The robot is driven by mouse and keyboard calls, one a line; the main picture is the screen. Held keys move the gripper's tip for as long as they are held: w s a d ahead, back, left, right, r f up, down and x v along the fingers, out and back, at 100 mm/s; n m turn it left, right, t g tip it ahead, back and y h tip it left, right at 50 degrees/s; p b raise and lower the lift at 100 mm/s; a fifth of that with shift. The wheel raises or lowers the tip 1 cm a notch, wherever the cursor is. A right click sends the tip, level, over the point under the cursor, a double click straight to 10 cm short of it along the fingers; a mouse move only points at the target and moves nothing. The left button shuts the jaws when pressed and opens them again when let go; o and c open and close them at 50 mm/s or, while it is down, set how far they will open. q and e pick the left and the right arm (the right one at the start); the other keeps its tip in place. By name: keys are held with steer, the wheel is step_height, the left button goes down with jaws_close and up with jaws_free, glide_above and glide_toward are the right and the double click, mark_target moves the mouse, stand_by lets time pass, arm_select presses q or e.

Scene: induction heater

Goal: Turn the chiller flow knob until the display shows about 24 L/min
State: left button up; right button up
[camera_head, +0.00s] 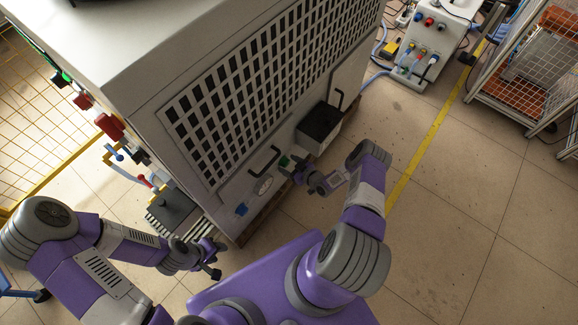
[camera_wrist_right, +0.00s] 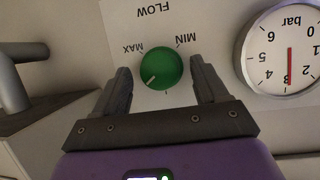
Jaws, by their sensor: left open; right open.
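The green flow knob (camera_wrist_right: 161,68) sits on the white panel in the right wrist view, under an upside-down FLOW label. MAX is printed at its left and MIN at its upper right. Its white pointer line points to the picture's lower left. My right gripper (camera_wrist_right: 160,78) is open, one finger on each side of the knob; contact is not clear. In the head view the knob (camera_head: 284,161) is small beside my right gripper (camera_head: 299,176). My left gripper (camera_head: 215,261) is open and empty, low beside the cabinet. No L/min reading can be read.
A round bar gauge (camera_wrist_right: 285,52) is right of the knob, red needle near 3. The large white cabinet (camera_head: 150,100) has black handles (camera_head: 264,161) and a black box (camera_head: 318,128) on its front. Open floor (camera_head: 450,200) lies to the right.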

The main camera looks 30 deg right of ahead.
steer(key=shift+w, duration=0.1)
steer(key=c, duration=1.1)
steer(key=shift+o, duration=0.2)
steer(key=shift+a+n, duration=0.1)
steer(key=shift+n, duration=0.2)
steer(key=shift+a+n+h+p, duration=0.1)
steer(key=shift+n+h+p, duration=0.2)
steer(key=shift+n+h, duration=0.35)
steer(key=shift+a+f+n+t+h, duration=0.15)
steer(key=shift+n+t+h, duration=0.65)
steer(key=shift+n, duration=0.45)
steer(key=n+t+h, duration=0.1)
steer(key=n+t, duration=0.1)
steer(key=n, duration=0.2)
steer(key=shift+f+b, duration=0.15)
steer(key=shift+b, duration=0.15)
steer(key=n+t, duration=0.1)
steer(key=n, duration=0.2)
steer(key=shift+f+n+t, duration=0.1)
steer(key=shift+n+t, duration=0.2)
steer(key=shift+n, duration=0.1)
